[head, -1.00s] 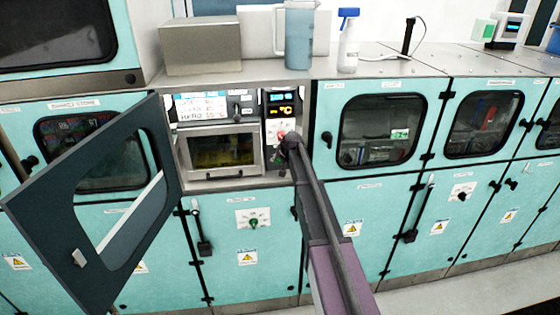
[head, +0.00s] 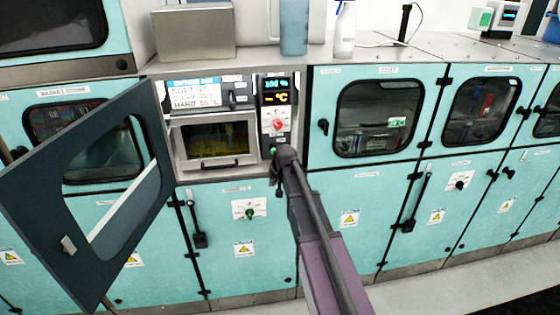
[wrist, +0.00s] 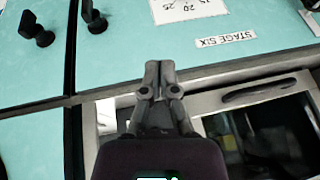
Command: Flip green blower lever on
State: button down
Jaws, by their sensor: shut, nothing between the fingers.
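A narrow control panel (head: 290,118) stands right of the small oven, with a lit display on top and a red knob (head: 278,124) on a white plate. A small green part (head: 273,150), probably the green blower lever, shows below the red knob, partly hidden by my arm's end; its position cannot be told. My gripper (head: 276,174) is just below it, dark and small. In the wrist view my gripper (wrist: 158,78) is shut and empty, pointing at the teal front near the panel's lower edge. The green lever cannot be made out in the wrist view.
A dark door (head: 95,215) stands open at left, near the oven (head: 213,142). Another green knob (head: 250,214) sits on a white plate on the lower teal front. An upside-down "STAGE SIX" label (wrist: 226,40) and black latches (wrist: 36,30) show in the wrist view.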

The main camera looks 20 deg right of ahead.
jog(key=s+a+f+n+g+y+b, duration=0.1)
jog(key=s+a+f+b, duration=0.2)
jog(key=s, duration=0.4)
jog(key=s+a+f+g+y+b, duration=0.1)
jog(key=s+f+b, duration=0.35)
jog(key=s, duration=0.35)
jog(key=s+a+f+n+g+y+b, duration=0.1)
jog(key=s+a+f+b, duration=0.1)
jog(key=s+f, duration=0.35)
jog(key=w+d+r+m+t+y+b, duration=0.1)
jog(key=w+r+t+y+b, duration=0.1)
jog(key=w+t+y+b, duration=0.3)
jog(key=w+r+m+t+y+b, duration=0.1)
jog(key=w+r+y+b, duration=0.15)
jog(key=w, duration=0.45)
jog(key=w+d+r+m+t+b, duration=0.3)
jog(key=w+d+t+b, duration=0.1)
jog(key=d, duration=0.5)
jog(key=w+d+r+m+t+b, duration=0.3)
jog(key=w+d+t+b, duration=0.1)
jog(key=d+t, duration=0.3)
jog(key=shift+w+d+r+m+t, duration=0.3)
jog(key=shift+w+d+t, duration=0.1)
jog(key=shift+w+d, duration=0.45)
